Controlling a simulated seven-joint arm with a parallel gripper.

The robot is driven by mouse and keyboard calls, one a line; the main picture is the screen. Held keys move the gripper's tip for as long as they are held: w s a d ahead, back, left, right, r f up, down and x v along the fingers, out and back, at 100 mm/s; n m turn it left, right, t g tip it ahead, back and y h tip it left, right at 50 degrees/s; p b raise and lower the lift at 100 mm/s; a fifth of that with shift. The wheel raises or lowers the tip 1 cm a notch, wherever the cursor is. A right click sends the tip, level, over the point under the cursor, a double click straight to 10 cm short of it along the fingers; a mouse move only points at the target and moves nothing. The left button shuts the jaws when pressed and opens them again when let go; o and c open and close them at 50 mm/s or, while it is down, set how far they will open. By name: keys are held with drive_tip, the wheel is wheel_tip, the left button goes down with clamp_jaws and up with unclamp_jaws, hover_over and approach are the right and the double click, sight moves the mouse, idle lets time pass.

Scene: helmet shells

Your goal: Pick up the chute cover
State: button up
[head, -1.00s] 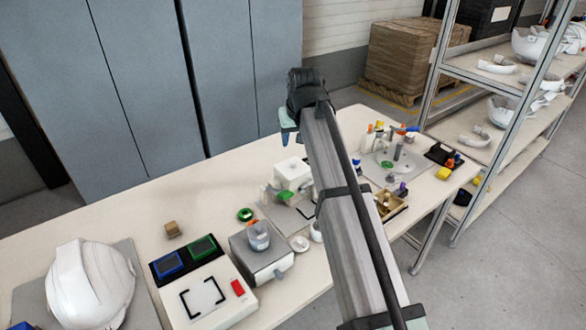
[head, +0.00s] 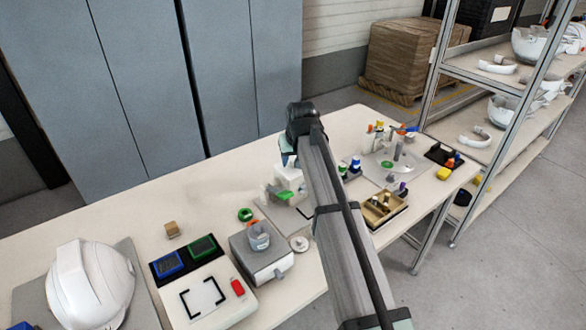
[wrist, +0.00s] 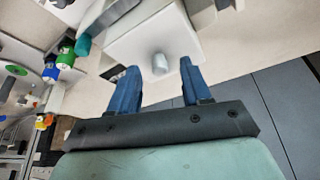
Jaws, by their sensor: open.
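The chute cover appears to be the white block with a small round grey-white knob (wrist: 160,63) on its face; this white cover (wrist: 140,35) fills the upper middle of the wrist view. In the head view the white box (head: 288,172) stands mid-table, partly hidden by my arm. My gripper (wrist: 158,67) is open, its two blue fingers either side of the knob in the picture, with nothing held. I cannot tell how far apart the fingertips and the knob are. In the head view my gripper (head: 288,151) is just above the white box.
A grey machine with a clear cup (head: 260,255) stands in front, with a green ring (head: 245,214) behind it. Small bottles (head: 350,167) and a wooden tray (head: 383,207) are to the right. A white helmet (head: 90,285) lies at left. The table's back left is clear.

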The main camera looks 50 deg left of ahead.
drive_tip(key=shift+a+f, duration=0.2)
drive_tip(key=shift+f, duration=0.25)
drive_tip(key=shift+c, duration=0.3)
clamp_jaws()
